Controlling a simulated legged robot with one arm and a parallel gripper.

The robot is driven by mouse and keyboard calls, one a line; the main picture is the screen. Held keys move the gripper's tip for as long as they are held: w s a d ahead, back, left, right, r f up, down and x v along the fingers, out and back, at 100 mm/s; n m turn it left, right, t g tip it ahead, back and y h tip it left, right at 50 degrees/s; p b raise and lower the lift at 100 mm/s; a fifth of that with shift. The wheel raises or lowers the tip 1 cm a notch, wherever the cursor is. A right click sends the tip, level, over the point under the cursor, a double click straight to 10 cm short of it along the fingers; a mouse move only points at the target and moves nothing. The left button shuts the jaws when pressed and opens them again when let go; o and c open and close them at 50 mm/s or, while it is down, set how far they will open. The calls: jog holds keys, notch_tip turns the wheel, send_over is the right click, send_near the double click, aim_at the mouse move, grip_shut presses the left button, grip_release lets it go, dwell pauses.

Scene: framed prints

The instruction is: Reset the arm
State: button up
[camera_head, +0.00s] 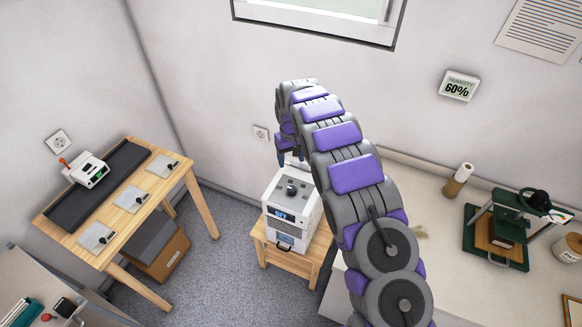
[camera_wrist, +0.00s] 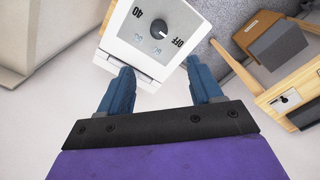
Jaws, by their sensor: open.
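My arm, grey with purple pads, reaches up and forward through the middle of the head view. My gripper (camera_wrist: 163,92) shows in the wrist view with its two blue fingers spread apart and nothing between them. In the head view the gripper is mostly hidden by the arm; a blue fingertip shows near the white device. That white device (camera_head: 291,213) stands on a small wooden stool (camera_head: 275,258). In the wrist view the device (camera_wrist: 125,45) shows a dark dial (camera_wrist: 160,27) with "40" and "OFF" marks, just beyond the fingertips.
A wooden table (camera_head: 190,185) with a dark mat and small tools stands at the left, a cardboard box (camera_head: 165,255) below it. A pale counter (camera_head: 445,235) with a green press (camera_head: 500,228) lies at the right. Grey floor is clear between table and stool.

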jog(key=shift+r, duration=0.35)
jog(key=s+d+r+m+h+b, duration=0.1)
jog(key=s+d+r+m, duration=0.1)
jog(key=s+d+r, duration=0.7)
jog(key=s+d+r+m+b, duration=0.1)
jog(key=s+d+r+m, duration=0.1)
jog(key=s+d+r, duration=0.75)
jog(key=s+f+m+g+y+b, duration=0.1)
jog(key=s+f+b, duration=0.1)
jog(key=s, duration=2.9)
jog(key=shift+s+d+f+g, duration=0.35)
jog(key=shift+d+f+g, duration=0.05)
jog(key=shift+d+f, duration=0.1)
